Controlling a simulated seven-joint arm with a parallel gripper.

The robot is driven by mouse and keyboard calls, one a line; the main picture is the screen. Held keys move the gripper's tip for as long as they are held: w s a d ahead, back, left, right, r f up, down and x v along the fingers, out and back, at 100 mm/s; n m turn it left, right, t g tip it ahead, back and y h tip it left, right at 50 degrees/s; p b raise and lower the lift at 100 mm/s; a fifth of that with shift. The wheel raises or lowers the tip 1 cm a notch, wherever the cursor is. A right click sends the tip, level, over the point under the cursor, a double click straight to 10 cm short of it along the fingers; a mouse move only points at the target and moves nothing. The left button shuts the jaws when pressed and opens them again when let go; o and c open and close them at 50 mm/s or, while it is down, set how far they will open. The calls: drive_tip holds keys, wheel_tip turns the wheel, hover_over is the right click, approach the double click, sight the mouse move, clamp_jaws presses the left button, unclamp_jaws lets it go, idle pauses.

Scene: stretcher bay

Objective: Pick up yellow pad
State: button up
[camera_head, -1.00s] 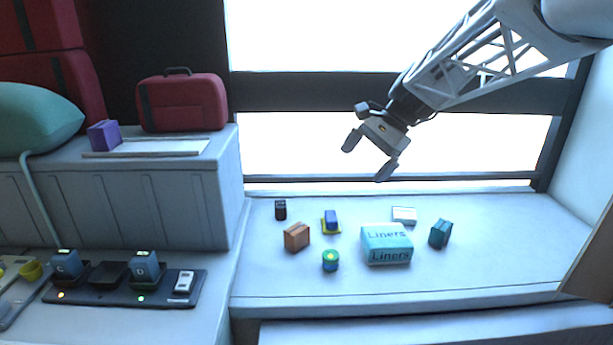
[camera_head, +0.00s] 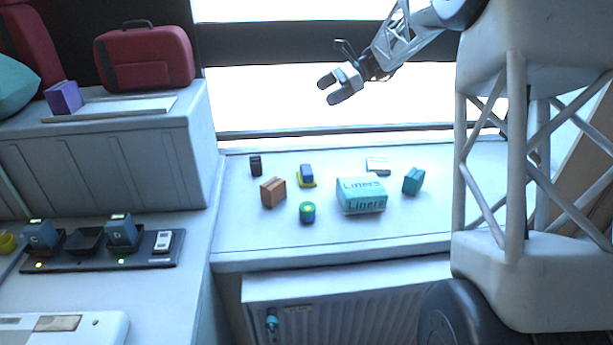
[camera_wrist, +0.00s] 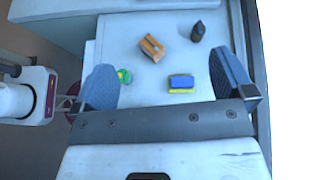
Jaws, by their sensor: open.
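The yellow pad (camera_head: 308,184) lies on the white window shelf with a blue block (camera_head: 306,171) on top of it. In the wrist view a yellow strip of the pad (camera_wrist: 181,91) shows along the edge of the blue block (camera_wrist: 181,81); the rest is hidden under the block. My gripper (camera_head: 330,90) is open and empty, above the shelf in front of the window. In the wrist view the pad lies between and beyond my two spread fingers (camera_wrist: 165,82), touching neither.
On the shelf (camera_head: 240,230) stand an orange-brown box (camera_head: 273,192), a dark bottle (camera_head: 256,166), a green-blue round tin (camera_head: 307,212), a teal Liners box (camera_head: 361,196), a white box (camera_head: 378,166) and a teal box (camera_head: 413,181). A charger strip (camera_head: 150,251) is at left.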

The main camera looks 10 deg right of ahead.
drive_tip(key=w+d+f+m+y, duration=0.1)
drive_tip(key=w+f, duration=0.1)
drive_tip(key=w, duration=0.3)
approach(309, 168)
drive_tip(key=x, duration=0.3)
drive_tip(key=shift+s, duration=0.2)
drive_tip(key=shift+a, duration=0.2)
drive_tip(key=shift+x, duration=1.15)
drive_tip(key=shift+a, duration=0.15)
drive_tip(key=shift+x, duration=2.5)
drive_tip(key=shift+w+f, duration=0.1)
drive_tip(key=shift+c, duration=0.5)
